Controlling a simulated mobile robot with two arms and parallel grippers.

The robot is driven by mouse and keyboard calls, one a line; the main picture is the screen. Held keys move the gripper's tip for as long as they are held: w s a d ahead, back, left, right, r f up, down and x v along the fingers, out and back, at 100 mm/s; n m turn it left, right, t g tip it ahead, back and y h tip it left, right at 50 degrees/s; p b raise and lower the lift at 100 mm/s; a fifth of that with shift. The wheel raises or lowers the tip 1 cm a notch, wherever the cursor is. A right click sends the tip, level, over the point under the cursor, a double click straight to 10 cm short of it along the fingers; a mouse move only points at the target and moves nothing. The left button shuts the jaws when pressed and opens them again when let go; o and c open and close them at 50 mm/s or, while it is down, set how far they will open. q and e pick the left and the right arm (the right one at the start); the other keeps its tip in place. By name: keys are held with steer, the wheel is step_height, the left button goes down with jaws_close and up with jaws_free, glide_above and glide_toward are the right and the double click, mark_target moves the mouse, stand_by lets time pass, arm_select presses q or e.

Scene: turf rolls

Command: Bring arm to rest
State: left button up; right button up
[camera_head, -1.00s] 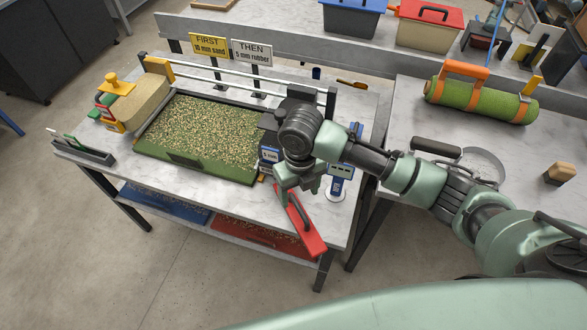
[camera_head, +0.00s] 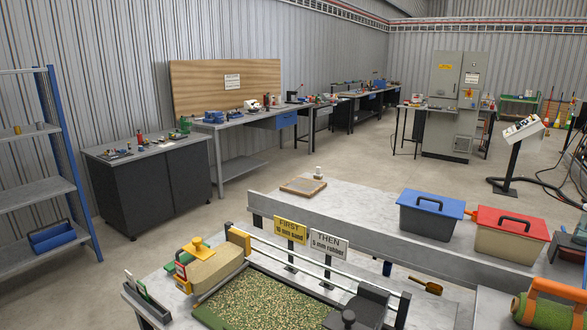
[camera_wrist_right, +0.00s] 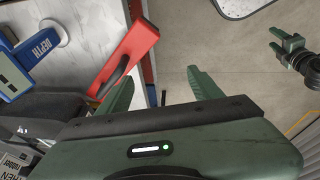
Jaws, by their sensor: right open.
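My right gripper (camera_wrist_right: 162,90) shows in the right wrist view with its two green fingers apart. Nothing is between the fingers. A red tool with a dark handle (camera_wrist_right: 130,52) lies at the bench edge beyond the left finger; I cannot tell that they touch. A small green gripper (camera_wrist_right: 275,42), seemingly my left one, is at the right of that view, too small to judge its jaws.
In the head view, the turf tray (camera_head: 262,304) lies at the bottom, with the sand hopper (camera_head: 214,270) at its left. Blue-lidded (camera_head: 430,213) and red-lidded (camera_head: 507,232) bins stand on the rear bench. A blue depth gauge (camera_wrist_right: 35,48) shows in the wrist view.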

steer(key=s+d+m+h, duration=0.2)
steer(key=s+d+m, duration=0.4)
steer(key=d+m, duration=0.35)
step_height(320, 180, down, 29)
steer(key=s+a+g+b, duration=0.1)
steer(key=s+b, duration=0.1)
steer(key=s, duration=0.1)
steer(key=s+d+f+g+b, duration=0.1)
steer(key=s+d+f, duration=0.1)
steer(key=s+f, duration=1.2)
steer(key=shift+s+d+f, duration=0.3)
steer(key=shift+s+f, duration=0.1)
steer(key=shift+f, duration=0.55)
